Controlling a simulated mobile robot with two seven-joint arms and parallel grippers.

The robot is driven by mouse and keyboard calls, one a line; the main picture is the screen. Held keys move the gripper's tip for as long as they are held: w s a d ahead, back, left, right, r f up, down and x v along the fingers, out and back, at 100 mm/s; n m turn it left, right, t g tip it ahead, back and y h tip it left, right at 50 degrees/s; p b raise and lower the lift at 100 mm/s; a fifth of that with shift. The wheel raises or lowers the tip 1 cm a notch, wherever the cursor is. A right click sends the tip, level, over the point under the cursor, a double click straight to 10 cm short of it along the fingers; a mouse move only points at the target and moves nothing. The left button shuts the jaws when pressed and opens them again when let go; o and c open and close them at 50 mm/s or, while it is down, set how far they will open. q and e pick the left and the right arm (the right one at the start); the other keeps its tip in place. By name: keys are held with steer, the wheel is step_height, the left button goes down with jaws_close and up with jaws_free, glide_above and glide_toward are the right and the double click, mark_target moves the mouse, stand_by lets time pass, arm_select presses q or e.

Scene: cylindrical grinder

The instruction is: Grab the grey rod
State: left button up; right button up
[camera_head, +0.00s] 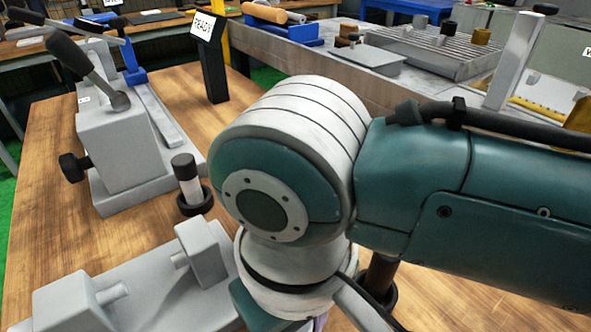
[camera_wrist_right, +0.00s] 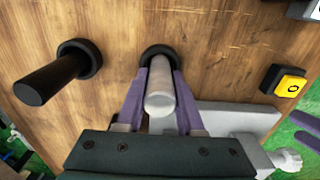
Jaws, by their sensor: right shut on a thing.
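The grey rod (camera_wrist_right: 160,98) stands in a black ring holder (camera_wrist_right: 163,52) on the wooden bench in the right wrist view. My right gripper (camera_wrist_right: 160,82) has one purple finger on each side of the rod and is shut on it. The rod's lower end is at the ring. In the head view my right arm covers the middle of the picture and hides most of the gripper and this rod.
A black rod (camera_wrist_right: 48,80) stands in its own ring to the left. A yellow button box (camera_wrist_right: 289,82) is to the right. In the head view a white-and-black rod (camera_head: 188,182) stands left of my arm, near grey machine blocks (camera_head: 125,150).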

jaws_close()
stand_by(0.8)
